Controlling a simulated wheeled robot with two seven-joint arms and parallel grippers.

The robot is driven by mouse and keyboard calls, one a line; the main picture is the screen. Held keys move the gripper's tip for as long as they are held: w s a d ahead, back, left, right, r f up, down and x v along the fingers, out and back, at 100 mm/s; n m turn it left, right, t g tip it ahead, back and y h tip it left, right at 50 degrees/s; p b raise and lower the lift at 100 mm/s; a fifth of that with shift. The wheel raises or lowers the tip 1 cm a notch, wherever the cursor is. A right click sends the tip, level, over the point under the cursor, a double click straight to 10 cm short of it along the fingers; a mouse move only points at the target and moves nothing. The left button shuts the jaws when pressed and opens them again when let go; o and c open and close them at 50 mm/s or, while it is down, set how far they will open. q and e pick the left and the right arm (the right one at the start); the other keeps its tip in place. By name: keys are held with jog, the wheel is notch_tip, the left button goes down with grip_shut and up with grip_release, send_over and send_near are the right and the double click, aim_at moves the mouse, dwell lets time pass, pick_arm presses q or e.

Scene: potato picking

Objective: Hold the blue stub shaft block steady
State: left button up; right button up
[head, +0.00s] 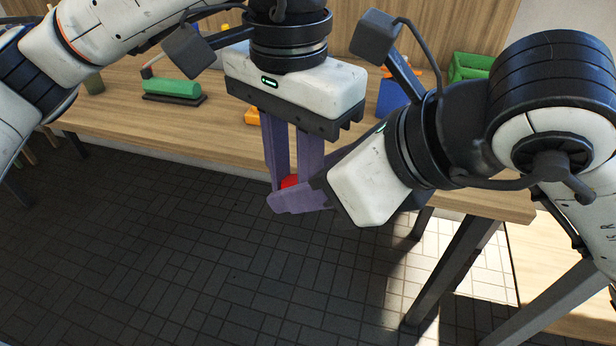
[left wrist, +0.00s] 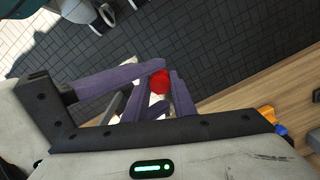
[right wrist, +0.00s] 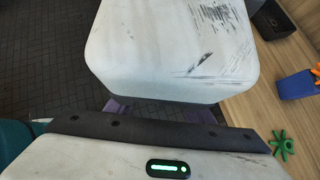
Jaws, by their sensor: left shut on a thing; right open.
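A small red thing (head: 289,181) is between the purple fingertips of my left gripper (head: 284,178), which is shut on it, in front of the table edge and above the floor. The red thing also shows between the fingers in the left wrist view (left wrist: 160,82). My right gripper (head: 298,198) reaches in from the right, with its purple fingers close to the red thing. It is open; whether it touches is hidden. In the right wrist view, the left gripper's white body covers this spot. I see no blue block in either gripper. A blue thing (head: 391,98) stands on the table, partly hidden by my right arm.
The wooden table (head: 140,122) holds a green cylinder on a dark base (head: 173,90), an orange piece (head: 252,117) and a green crate (head: 470,66). The tiled floor below is clear. Both grippers are very close together.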

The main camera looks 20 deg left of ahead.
jog(key=shift+a+f, duration=0.15)
jog(key=shift+w, duration=0.1)
jog(key=c, duration=1)
pick_arm(q)
jog(key=o, duration=1.1)
pick_arm(e)
jog(key=shift+w, duration=0.1)
jog(key=shift+c, duration=0.6)
pick_arm(q)
jog(key=shift+s, duration=0.1)
jog(key=shift+r, duration=0.1)
